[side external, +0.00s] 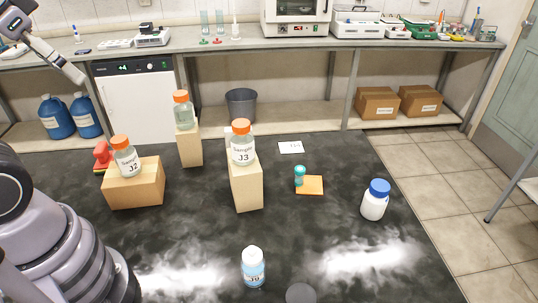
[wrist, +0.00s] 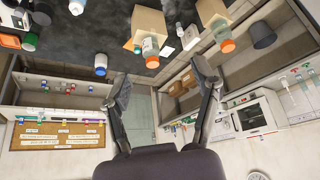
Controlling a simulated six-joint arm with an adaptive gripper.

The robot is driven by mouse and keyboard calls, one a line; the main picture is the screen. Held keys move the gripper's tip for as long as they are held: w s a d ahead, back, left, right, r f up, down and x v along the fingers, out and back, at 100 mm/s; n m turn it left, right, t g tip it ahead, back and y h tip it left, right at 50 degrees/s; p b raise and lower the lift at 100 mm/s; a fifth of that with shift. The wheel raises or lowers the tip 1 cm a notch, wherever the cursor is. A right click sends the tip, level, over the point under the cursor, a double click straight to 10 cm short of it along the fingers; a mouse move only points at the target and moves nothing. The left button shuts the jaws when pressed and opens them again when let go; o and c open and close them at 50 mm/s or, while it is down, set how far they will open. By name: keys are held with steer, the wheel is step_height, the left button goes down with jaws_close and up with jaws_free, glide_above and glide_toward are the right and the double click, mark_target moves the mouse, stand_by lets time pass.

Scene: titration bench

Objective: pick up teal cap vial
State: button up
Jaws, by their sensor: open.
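The teal cap vial (side external: 299,176) stands upright on the dark bench at the left edge of an orange pad (side external: 313,186). In the wrist view, a small teal spot (wrist: 137,49) beside an orange patch seems to be this vial, though it is too small to be sure. My gripper (wrist: 162,79) is open in the wrist view, with its two fingers spread wide and nothing between them. It appears well apart from the vial. The fingers do not show clearly in the side external view.
A wooden block with the J3 bottle (side external: 242,146) stands left of the vial. A blue-capped white bottle (side external: 375,200) stands to its right. A white card (side external: 290,147) lies behind. The J2 bottle (side external: 125,158) is further left.

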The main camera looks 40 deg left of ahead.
step_height(320, 180, up, 4)
steer(key=w+a+m+g+y, duration=0.2)
steer(key=w+a+m+y, duration=0.2)
steer(key=w+m, duration=0.25)
steer(key=m+t+y, duration=0.4)
steer(key=m+t, duration=0.8)
steer(key=m, duration=1.2)
glide_above(299, 175)
steer(key=v, duration=0.6)
steer(key=f, duration=4.3)
steer(key=shift+w+f, duration=0.15)
steer(key=shift+w, duration=0.05)
steer(key=x, duration=0.7)
steer(key=shift+w+a, duration=0.1)
steer(key=shift+a, duration=0.05)
jaws_close()
